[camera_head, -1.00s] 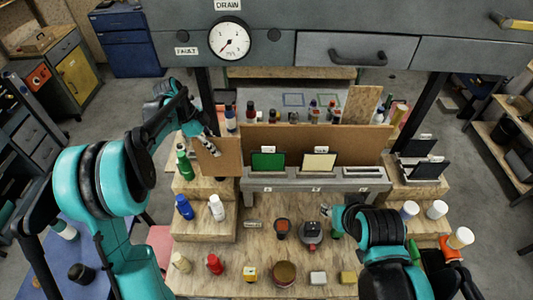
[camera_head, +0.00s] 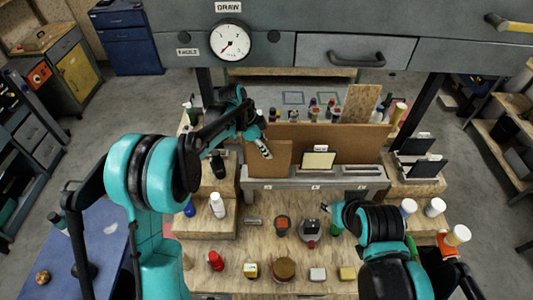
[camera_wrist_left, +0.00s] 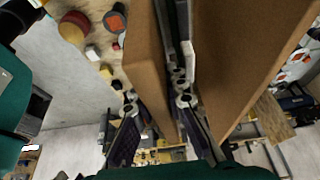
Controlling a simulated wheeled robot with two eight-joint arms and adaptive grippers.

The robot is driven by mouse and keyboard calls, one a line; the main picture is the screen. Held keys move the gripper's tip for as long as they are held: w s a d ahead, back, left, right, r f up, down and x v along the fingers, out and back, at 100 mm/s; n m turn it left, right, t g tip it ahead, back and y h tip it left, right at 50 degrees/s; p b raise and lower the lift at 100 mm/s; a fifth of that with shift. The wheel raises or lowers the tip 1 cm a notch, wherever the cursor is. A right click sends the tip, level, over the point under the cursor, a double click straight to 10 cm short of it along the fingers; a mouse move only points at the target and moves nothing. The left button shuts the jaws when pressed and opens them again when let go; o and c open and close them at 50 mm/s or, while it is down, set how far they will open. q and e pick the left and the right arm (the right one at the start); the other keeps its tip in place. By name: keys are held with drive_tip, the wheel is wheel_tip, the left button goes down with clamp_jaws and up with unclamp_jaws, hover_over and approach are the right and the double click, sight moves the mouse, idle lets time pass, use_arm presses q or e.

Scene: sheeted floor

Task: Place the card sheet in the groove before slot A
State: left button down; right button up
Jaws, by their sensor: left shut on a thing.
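My left gripper (camera_head: 264,147) is shut on a brown card sheet (camera_head: 270,163), holding it upright by its top. The sheet stands over the left end of the grey grooved holder (camera_head: 340,183), hiding the green card there. I cannot tell whether its lower edge is in a groove. A cream card (camera_head: 318,160) stands in the middle slot. In the left wrist view the held sheet (camera_wrist_left: 150,60) is between the fingers (camera_wrist_left: 158,103), apart from the brown backboard (camera_wrist_left: 240,55). My right gripper (camera_head: 326,208) is small and partly hidden by its arm; its jaws are unclear.
The brown backboard stands close behind the holder. Bottles, including a white one (camera_head: 217,206), stand on the left wooden step. Black cards (camera_head: 425,165) stand at right.

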use_arm(q)
drive_tip(key=shift+w+f, duration=0.1)
drive_tip(key=shift+f, duration=0.75)
use_arm(e)
drive_tip(key=shift+w+f, duration=0.1)
drive_tip(key=shift+f, duration=0.3)
use_arm(q)
drive_tip(key=c, duration=1.8)
unclamp_jaws()
drive_tip(key=shift+f, duration=0.1)
use_arm(e)
drive_tip(key=shift+f, duration=0.1)
use_arm(q)
drive_tip(key=b+v, duration=0.1)
drive_tip(key=v, duration=0.7)
drive_tip(key=shift+d, duration=0.1)
use_arm(e)
drive_tip(key=shift+f, duration=0.35)
drive_tip(key=shift+a, duration=0.15)
